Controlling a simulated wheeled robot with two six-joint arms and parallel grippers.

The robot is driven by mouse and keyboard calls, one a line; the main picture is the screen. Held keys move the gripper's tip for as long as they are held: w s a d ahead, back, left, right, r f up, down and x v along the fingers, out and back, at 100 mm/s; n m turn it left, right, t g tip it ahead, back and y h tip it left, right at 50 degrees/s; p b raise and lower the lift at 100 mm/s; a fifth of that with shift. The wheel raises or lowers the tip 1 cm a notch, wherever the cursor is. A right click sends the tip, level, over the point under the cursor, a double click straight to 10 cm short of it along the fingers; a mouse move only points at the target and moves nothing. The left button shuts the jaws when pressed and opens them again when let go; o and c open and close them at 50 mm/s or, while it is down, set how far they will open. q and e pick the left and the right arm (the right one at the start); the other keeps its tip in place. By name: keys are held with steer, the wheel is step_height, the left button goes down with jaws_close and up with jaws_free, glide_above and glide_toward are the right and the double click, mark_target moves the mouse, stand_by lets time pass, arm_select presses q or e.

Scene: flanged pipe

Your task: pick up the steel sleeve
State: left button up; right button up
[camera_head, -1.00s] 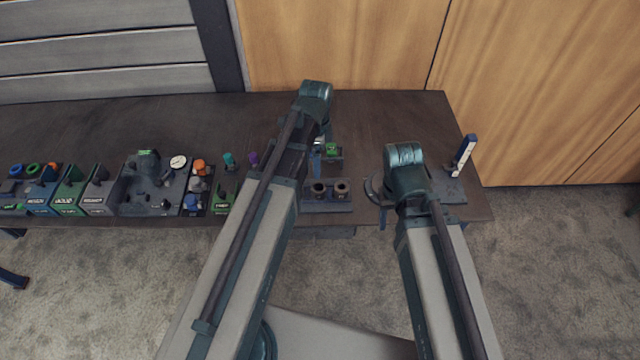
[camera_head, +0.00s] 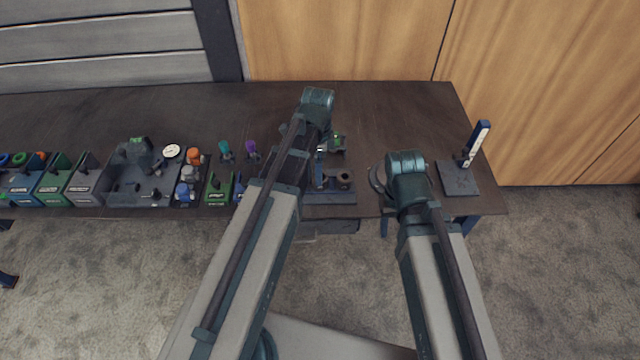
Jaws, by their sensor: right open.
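A short hollow dark cylinder (camera_head: 344,178) stands upright on a low block (camera_head: 330,198) near the bench's front edge. It may be the steel sleeve, but it is too small to tell. My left gripper (camera_head: 321,180) hangs over the left part of this block and covers what stands there. Its jaws are too small and too hidden by my arm to read. My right gripper (camera_head: 384,222) is open and apart from the block, to its right, at the bench's front edge. It is partly hidden by its own wrist.
A dark plate with an upright blue-and-white handle (camera_head: 477,143) stands at the bench's right end. Labelled bins (camera_head: 53,187), a grey tray (camera_head: 125,190) and small coloured parts fill the left side. The back of the bench (camera_head: 395,110) is clear.

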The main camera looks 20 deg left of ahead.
arm_select(q)
steer(key=shift+d+f+b, duration=0.2)
steer(key=shift+f+b, duration=2.45)
steer(key=shift+r, duration=0.1)
steer(key=shift+c, duration=0.2)
jaws_close()
